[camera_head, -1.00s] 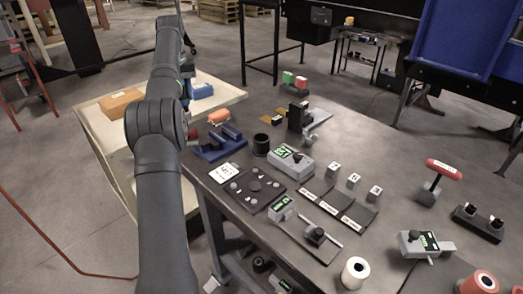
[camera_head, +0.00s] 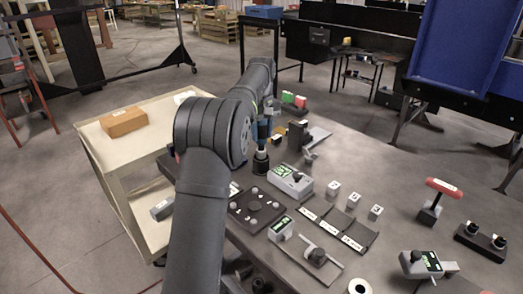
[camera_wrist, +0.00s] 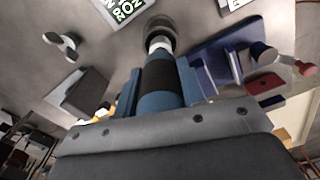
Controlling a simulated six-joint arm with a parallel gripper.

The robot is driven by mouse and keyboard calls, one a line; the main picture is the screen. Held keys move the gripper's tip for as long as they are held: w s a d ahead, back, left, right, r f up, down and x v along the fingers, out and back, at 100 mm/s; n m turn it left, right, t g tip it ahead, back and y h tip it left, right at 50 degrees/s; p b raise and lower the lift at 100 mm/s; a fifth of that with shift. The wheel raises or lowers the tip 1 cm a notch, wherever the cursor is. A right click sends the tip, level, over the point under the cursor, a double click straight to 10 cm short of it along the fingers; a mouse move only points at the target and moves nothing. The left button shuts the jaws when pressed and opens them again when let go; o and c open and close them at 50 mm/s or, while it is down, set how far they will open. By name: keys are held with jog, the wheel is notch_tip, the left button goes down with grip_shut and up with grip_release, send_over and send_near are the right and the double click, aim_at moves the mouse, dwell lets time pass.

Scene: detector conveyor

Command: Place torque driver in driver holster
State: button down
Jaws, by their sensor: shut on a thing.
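The torque driver, blue with a black band and a pale lower part, is held in my gripper in the wrist view (camera_wrist: 160,75). It also shows upright in the head view, partly hidden by my arm. My gripper (camera_wrist: 159,90) is shut on it, with a blue finger on each side. The driver holster looks to be the round black cup (camera_head: 260,164) on the table, directly under the driver; its dark rim also shows in the wrist view (camera_wrist: 160,28). The driver's lower end lines up with the cup, but I cannot tell how deep it sits.
Close by stand a grey device with a green display (camera_head: 291,181), a black plate with round parts (camera_head: 255,208) and a blue cradle (camera_wrist: 216,57). A red T-handled tool (camera_head: 443,187) stands at the right. A cream cart (camera_head: 100,153) carries an orange box (camera_head: 123,121).

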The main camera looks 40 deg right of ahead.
aim_at(262, 145)
jog(key=shift+f, duration=2.55)
jog(key=shift+f, duration=0.1)
jog(key=c, duration=0.9)
grip_release()
notch_tip(262, 145, up, 12)
jog(key=shift+r, duration=0.1)
